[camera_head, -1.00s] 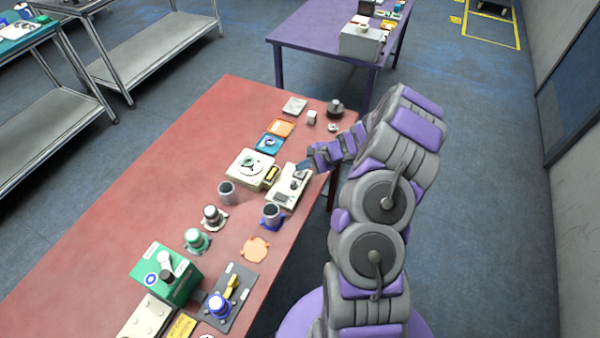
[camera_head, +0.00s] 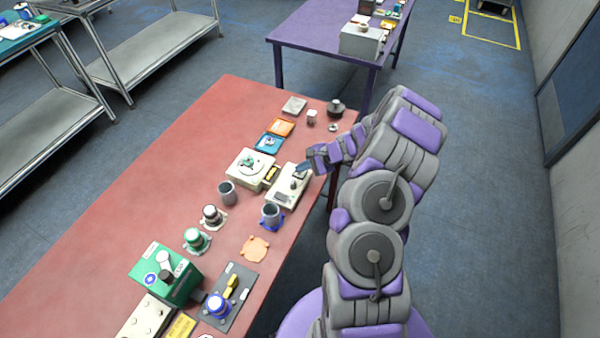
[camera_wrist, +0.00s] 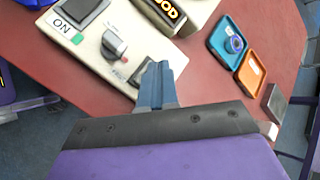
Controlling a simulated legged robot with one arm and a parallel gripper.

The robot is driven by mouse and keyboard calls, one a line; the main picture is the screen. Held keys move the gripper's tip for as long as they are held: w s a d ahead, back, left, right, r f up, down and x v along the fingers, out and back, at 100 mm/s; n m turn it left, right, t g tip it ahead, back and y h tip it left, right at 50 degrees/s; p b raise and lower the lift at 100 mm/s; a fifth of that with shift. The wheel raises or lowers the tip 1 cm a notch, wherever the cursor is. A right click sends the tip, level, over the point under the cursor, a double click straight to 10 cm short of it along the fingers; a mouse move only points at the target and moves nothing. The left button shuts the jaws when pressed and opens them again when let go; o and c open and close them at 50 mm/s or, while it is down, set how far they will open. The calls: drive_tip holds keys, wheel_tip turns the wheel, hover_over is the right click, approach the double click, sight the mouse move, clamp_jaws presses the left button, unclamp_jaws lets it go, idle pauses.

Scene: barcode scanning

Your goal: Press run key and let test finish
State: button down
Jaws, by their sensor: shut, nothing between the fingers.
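A cream control box (camera_head: 289,186) lies on the red table. In the wrist view the box (camera_wrist: 90,48) carries a green-marked "ON" label, a black rocker switch (camera_wrist: 80,8) and a grey knob (camera_wrist: 114,46). My gripper (camera_head: 302,168) is over the far right end of the box. Its blue fingers (camera_wrist: 158,72) are shut and empty, with tips at a small dark part near the box's edge. The tips hide some of that part; I cannot tell whether they press it. A cream machine (camera_head: 243,166) with a round plate stands left of the box, beside a yellow-framed block (camera_wrist: 164,13) showing letters "OOD".
Blue (camera_head: 268,144) and orange (camera_head: 282,127) trays lie beyond the machine. A green device (camera_head: 166,273) is at the table's near end. A purple table (camera_head: 318,32) stands behind; the red table's left side is clear.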

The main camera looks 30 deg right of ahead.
sight(302, 173)
drive_tip(key=shift+f, duration=0.45)
idle(0.7)
drive_tip(key=shift+r, duration=0.15)
drive_tip(key=shift+r+p, duration=0.45)
drive_tip(key=shift+r, duration=0.3)
drive_tip(key=shift+r+p, duration=1.7)
drive_tip(key=shift+r, duration=0.8)
